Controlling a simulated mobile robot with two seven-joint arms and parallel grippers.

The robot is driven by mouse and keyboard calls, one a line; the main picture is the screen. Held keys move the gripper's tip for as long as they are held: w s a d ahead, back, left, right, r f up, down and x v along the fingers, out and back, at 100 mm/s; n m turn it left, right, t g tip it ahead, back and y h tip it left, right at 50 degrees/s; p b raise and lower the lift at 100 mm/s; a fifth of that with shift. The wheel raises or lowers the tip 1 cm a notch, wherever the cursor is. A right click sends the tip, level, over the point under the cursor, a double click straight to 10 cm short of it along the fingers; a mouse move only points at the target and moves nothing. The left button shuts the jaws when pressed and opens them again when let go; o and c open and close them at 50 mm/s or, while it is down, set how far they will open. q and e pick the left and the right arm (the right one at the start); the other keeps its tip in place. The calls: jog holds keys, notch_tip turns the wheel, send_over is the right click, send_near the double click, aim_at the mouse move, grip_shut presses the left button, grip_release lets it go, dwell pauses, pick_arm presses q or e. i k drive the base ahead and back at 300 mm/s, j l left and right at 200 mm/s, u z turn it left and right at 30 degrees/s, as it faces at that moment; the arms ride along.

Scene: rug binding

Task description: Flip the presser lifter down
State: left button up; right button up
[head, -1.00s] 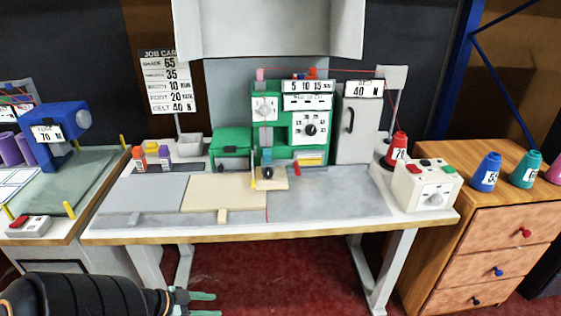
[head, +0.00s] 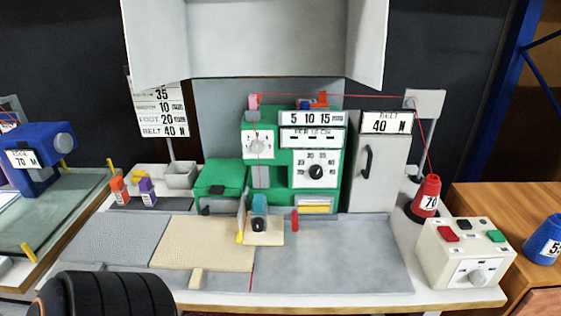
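The green sewing machine (head: 277,150) stands at the back middle of the white table. A small red lever (head: 295,219) stands upright low on its front, right of the blue-grey presser part (head: 259,205); I cannot tell for sure that it is the presser lifter. An orange-red piece (head: 320,100) sits on top of the machine. The presser part stands over a small cream plate (head: 267,238). Only a dark link of my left arm shows at the bottom left; its gripper is out of the picture. My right gripper is not in view.
A beige piece (head: 203,242) and a grey rug piece (head: 115,238) lie left of the machine. The grey plate (head: 345,258) to the right is bare. A control box (head: 466,252) and a red thread cone (head: 427,195) stand at the right. A grey hood (head: 255,40) hangs above.

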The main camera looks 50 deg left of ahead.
aim_at(293, 212)
jog(key=j+u, duration=0.95)
jog(key=u, duration=0.2)
jog(key=l, duration=1.05)
jog(key=i+l, duration=0.15)
jog(key=l, duration=0.9)
jog(key=u, duration=0.05)
